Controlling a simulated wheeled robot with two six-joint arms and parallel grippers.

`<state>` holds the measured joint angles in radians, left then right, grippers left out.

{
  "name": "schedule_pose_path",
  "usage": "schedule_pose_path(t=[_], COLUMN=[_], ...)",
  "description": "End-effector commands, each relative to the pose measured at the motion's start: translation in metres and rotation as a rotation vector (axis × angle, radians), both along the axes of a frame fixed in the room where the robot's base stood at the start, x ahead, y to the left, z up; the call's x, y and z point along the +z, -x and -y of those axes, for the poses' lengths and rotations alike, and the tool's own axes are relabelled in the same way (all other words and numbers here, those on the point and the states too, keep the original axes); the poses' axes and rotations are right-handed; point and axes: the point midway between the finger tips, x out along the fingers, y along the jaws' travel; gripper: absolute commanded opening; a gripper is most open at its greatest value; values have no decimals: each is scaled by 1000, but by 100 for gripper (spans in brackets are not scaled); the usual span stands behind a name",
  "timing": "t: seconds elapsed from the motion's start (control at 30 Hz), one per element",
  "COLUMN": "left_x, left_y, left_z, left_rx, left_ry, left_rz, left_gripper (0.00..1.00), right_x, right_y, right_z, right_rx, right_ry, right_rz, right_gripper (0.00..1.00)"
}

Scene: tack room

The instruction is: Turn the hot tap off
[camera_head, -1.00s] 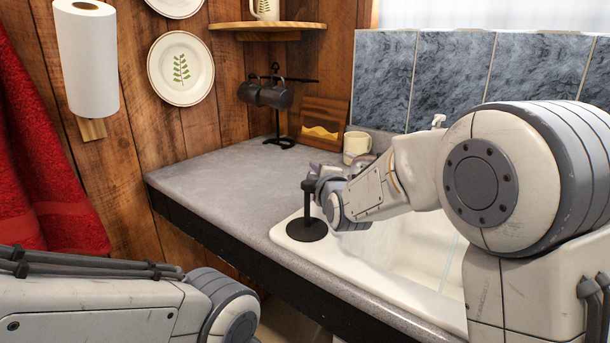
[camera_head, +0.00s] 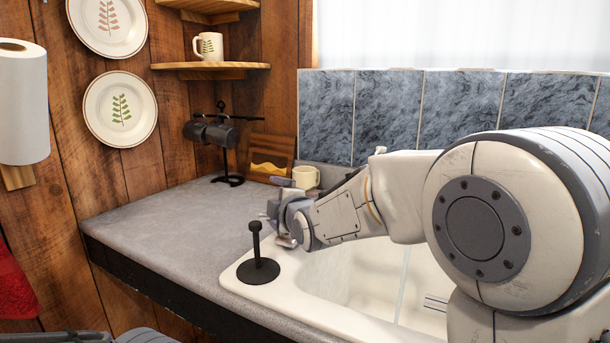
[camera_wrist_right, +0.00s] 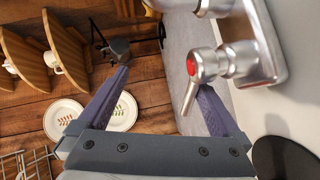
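The hot tap (camera_wrist_right: 205,70) is a chrome fitting with a red mark on its hub, seen in the right wrist view. Its lever points down in that picture, beside the inner side of the right-hand finger; whether they touch I cannot tell. My right gripper (camera_wrist_right: 163,82) is open, with its two purple fingers apart and nothing clamped between them. In the head view my right gripper (camera_head: 276,208) is over the back left of the white sink (camera_head: 290,290), and the tap is mostly hidden behind the arm. My left gripper is out of view.
A black upright stand (camera_head: 258,268) is on the sink's near left corner, close to my right wrist. A cream mug (camera_head: 306,177), a wooden board (camera_head: 270,157) and a mug rack (camera_head: 227,150) stand at the back. The grey counter (camera_head: 165,220) is clear on the left.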

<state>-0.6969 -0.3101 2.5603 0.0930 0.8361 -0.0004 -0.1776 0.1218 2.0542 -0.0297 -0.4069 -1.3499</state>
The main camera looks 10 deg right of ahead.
Motion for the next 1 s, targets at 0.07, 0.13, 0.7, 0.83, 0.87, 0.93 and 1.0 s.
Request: schedule_pose_path(t=[0.07,0.13,0.7,0.83,0.87,0.93,1.0], left_x=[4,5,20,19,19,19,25], left_y=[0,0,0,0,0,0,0], left_z=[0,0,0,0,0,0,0], left_rx=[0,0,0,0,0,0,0], left_ry=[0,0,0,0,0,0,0], left_rz=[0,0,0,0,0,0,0], left_gripper=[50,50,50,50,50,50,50], right_x=[50,58,79,77,77,77,79], right_y=[6,14,39,39,39,39,39], right_z=[25,37,66,65,65,65,66], right_rx=[-24,-24,-12,-9,-9,-9,-2], right_ry=[-17,-17,-18,-17,-17,-14,11], right_rz=[90,88,72,70,70,68,66], right_gripper=[56,56,46,46,46,27,1])
